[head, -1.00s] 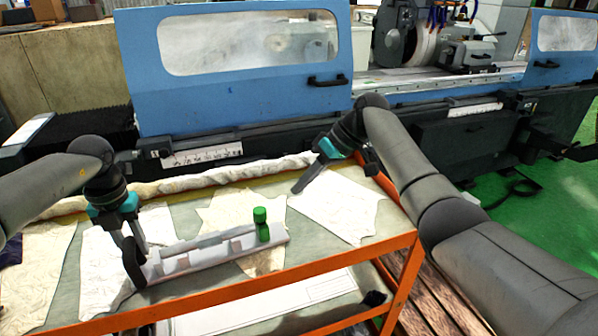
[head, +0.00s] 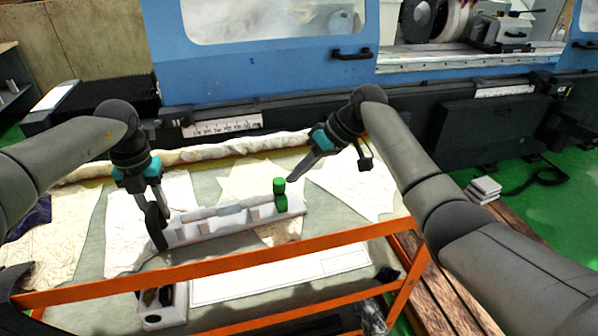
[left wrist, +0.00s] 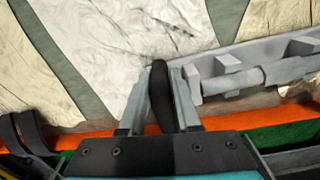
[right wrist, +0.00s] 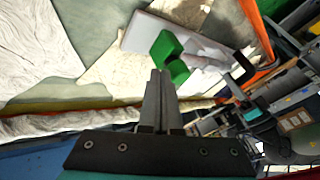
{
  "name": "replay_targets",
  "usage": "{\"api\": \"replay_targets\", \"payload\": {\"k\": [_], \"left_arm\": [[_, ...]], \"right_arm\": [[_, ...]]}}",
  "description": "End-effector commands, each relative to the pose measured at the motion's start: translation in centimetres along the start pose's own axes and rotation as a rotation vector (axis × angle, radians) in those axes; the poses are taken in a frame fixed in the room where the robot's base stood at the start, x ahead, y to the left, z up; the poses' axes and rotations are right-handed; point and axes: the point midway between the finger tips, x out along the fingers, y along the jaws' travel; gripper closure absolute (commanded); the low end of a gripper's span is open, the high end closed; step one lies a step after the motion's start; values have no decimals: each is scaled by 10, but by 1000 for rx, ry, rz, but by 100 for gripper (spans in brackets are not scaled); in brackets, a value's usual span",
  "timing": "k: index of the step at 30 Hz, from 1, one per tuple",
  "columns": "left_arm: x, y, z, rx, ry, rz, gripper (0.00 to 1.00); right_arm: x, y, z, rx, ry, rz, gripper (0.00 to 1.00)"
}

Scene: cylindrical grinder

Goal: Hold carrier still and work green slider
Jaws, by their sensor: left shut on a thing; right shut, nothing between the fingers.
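The carrier (head: 235,226) is a long pale grey-white bar with raised blocks, lying on the orange-framed cart. A black upright handle (head: 155,225) stands at its left end. My left gripper (head: 154,205) is shut on this handle; the left wrist view shows the handle (left wrist: 160,95) between both fingers. The green slider (head: 281,195) stands at the carrier's right end. My right gripper (head: 290,180) is shut and empty, its tips close beside the slider's top. In the right wrist view the tips (right wrist: 160,75) lie close to the slider (right wrist: 168,55); I cannot tell whether they touch.
The cart's orange rail (head: 215,269) runs along the near side. Paper sheets (head: 350,190) and a rolled cloth (head: 190,156) lie on the cart top. The blue grinder (head: 255,65) stands behind. A small white box (head: 163,308) sits on the lower shelf.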

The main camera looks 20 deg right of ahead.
Motion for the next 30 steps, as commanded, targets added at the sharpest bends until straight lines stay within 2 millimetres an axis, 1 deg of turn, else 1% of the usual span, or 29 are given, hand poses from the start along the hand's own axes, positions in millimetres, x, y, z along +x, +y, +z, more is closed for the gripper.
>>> {"api": "replay_targets", "payload": {"k": [5, 12, 16, 19, 26, 27, 30], "left_arm": [[0, 0, 0, 2, 0, -1, 100], [0, -2, 0, 3, 0, -3, 100], [0, -2, 0, 4, 0, -5, 100], [0, -3, 0, 5, -1, -6, 100], [0, -3, 0, 4, -1, -6, 100], [0, -3, 0, 4, -1, -6, 100], [0, -3, 0, 4, -1, -6, 100]], "right_arm": [[5, -8, 0, -2, 0, -2, 100], [5, -9, 0, -1, -1, -4, 100], [5, -8, 0, -1, -2, -5, 100], [1, -1, -1, 1, -1, -2, 100], [-16, 29, 0, 6, 2, 3, 100], [-24, 31, -1, 1, 5, 4, 100], [-50, 30, -1, -1, 6, 6, 100]]}}
